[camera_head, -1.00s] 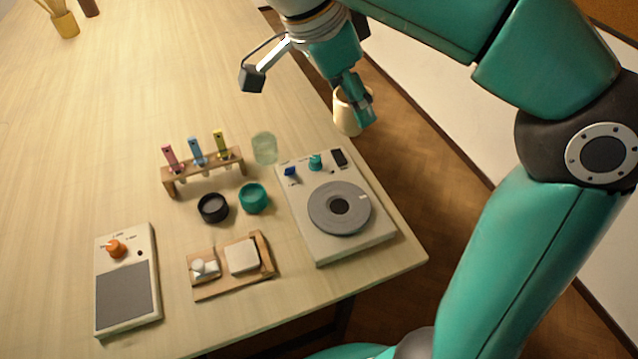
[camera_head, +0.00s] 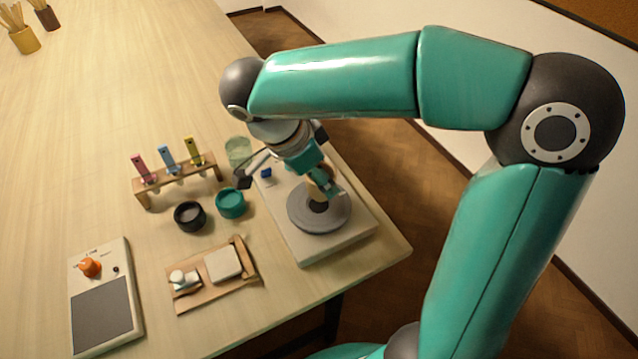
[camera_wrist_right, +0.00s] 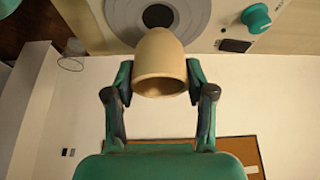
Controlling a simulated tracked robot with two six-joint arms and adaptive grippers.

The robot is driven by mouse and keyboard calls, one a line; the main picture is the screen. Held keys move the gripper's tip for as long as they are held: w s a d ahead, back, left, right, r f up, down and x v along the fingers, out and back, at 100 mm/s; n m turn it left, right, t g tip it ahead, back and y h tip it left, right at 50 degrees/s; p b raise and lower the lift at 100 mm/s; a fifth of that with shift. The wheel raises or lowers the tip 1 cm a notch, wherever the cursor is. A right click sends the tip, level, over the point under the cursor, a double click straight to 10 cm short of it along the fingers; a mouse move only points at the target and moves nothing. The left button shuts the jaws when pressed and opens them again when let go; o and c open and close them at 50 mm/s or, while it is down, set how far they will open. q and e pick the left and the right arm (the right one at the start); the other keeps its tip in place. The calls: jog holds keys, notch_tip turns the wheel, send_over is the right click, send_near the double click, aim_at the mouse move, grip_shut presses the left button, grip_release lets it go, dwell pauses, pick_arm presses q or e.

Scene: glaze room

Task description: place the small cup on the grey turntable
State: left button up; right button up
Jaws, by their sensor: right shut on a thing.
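The small cup (camera_wrist_right: 160,58) is cream-coloured and sits between the fingers of my right gripper (camera_wrist_right: 160,85), which is shut on it. In the head view the cup (camera_head: 318,184) is mostly hidden by my right gripper (camera_head: 326,183), just over the back part of the grey turntable (camera_head: 302,212). I cannot tell whether the cup touches the disc. The turntable is a round grey disc with a dark centre on a white base; part of it shows at the top of the right wrist view (camera_wrist_right: 120,15). My left gripper is not in view.
Left of the turntable base (camera_head: 300,250) stand a teal pot (camera_head: 231,205), a black pot (camera_head: 189,217), a glass jar (camera_head: 237,150) and a wooden rack (camera_head: 150,186) with coloured strips. A wooden tray (camera_head: 205,300) and a scale (camera_head: 103,315) lie in front. The table's right edge is close.

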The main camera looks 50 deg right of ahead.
jog(key=shift+f, duration=1.4)
jog(key=o, duration=1.3)
jog(key=v, duration=1.2)
